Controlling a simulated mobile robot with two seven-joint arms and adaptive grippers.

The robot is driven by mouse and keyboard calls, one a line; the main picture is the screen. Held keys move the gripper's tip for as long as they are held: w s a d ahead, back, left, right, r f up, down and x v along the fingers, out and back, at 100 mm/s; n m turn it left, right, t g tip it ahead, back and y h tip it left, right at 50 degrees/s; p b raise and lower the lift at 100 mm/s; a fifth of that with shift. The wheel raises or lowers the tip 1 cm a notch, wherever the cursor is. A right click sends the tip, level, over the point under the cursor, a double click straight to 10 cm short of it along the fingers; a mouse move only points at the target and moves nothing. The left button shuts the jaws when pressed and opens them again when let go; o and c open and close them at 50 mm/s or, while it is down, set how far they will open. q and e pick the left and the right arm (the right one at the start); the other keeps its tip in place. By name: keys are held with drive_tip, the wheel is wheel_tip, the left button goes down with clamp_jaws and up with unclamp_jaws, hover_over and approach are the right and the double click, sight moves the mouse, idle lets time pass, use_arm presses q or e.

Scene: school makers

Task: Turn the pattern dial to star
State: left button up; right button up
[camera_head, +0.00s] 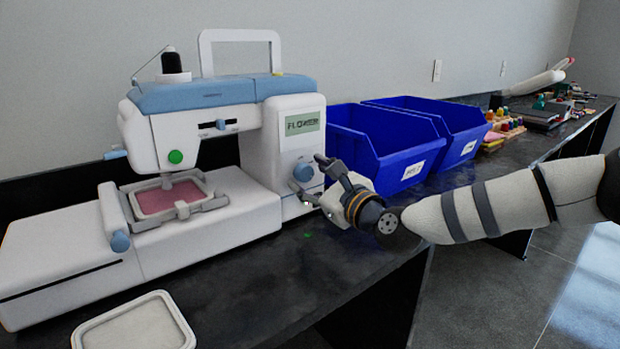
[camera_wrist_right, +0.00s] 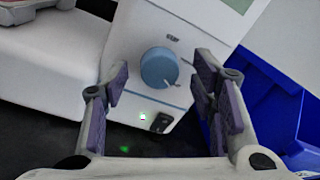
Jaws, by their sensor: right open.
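The sewing machine (camera_head: 255,130) is white and blue and stands on the dark bench. Its blue pattern dial (camera_head: 303,171) is on the front of the right-hand column, below a small display (camera_head: 302,123) that reads "FLOWER". In the right wrist view the dial (camera_wrist_right: 160,68) lies ahead, between and beyond the fingers, with a pointer mark at its right side. My right gripper (camera_head: 312,180) is open and empty, close in front of the dial; in the right wrist view its fingers (camera_wrist_right: 163,95) are spread and appear apart from the dial. My left gripper is not in view.
Two blue bins (camera_head: 375,143) stand right beside the machine. A pink hooped cloth (camera_head: 170,198) sits under the needle. A white tray (camera_head: 135,325) lies in front. A black switch (camera_wrist_right: 161,122) and green light (camera_wrist_right: 142,117) are below the dial.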

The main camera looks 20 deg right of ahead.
drive_tip(key=shift+w+a, duration=0.1)
drive_tip(key=shift+w, duration=0.2)
drive_tip(key=c, duration=1.1)
drive_tip(key=shift+c, duration=0.2)
